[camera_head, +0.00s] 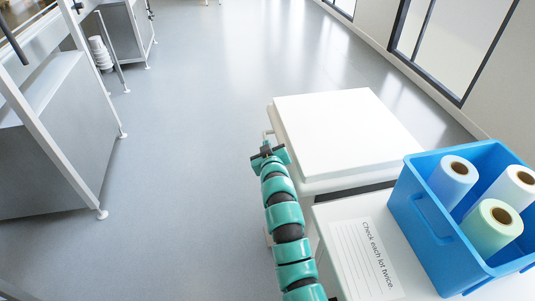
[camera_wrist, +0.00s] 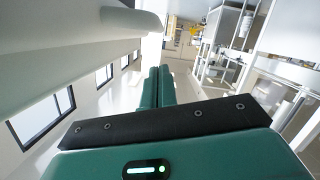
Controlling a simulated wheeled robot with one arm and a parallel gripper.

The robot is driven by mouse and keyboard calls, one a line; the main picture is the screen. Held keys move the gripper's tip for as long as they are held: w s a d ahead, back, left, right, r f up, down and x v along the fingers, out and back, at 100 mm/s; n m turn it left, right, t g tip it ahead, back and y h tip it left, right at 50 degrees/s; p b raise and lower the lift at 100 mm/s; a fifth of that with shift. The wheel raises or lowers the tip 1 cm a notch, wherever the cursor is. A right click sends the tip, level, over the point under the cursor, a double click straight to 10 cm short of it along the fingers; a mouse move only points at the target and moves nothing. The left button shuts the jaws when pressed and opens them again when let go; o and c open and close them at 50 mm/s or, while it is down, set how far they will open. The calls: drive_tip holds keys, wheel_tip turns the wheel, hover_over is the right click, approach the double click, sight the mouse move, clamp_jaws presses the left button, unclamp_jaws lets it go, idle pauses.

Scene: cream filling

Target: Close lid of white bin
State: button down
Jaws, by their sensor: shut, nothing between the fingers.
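The white bin (camera_head: 322,184) stands in the middle right of the head view. Its flat white lid (camera_head: 345,130) lies over the top and looks level or nearly so; I cannot tell whether a small gap is left under it. My teal gripper (camera_head: 266,147) is beside the bin's left edge, by a small handle-like part there. Whether it touches the bin is not clear. In the wrist view my two gripper fingers (camera_wrist: 160,76) are together with nothing between them. A large pale surface, probably the bin, fills the upper left there.
A white table (camera_head: 335,215) with a printed sheet (camera_head: 364,258) stands in front of the bin. A blue crate (camera_head: 440,228) with several rolls is on it. A grey bench (camera_head: 60,140) is at left. The floor (camera_head: 200,130) between is clear.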

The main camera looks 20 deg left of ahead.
drive_tip(key=v, duration=0.9)
drive_tip(key=shift+s+d+r, duration=0.2)
drive_tip(key=shift+d+r, duration=0.15)
drive_tip(key=shift+r, duration=0.05)
drive_tip(key=shift+s+f, duration=0.1)
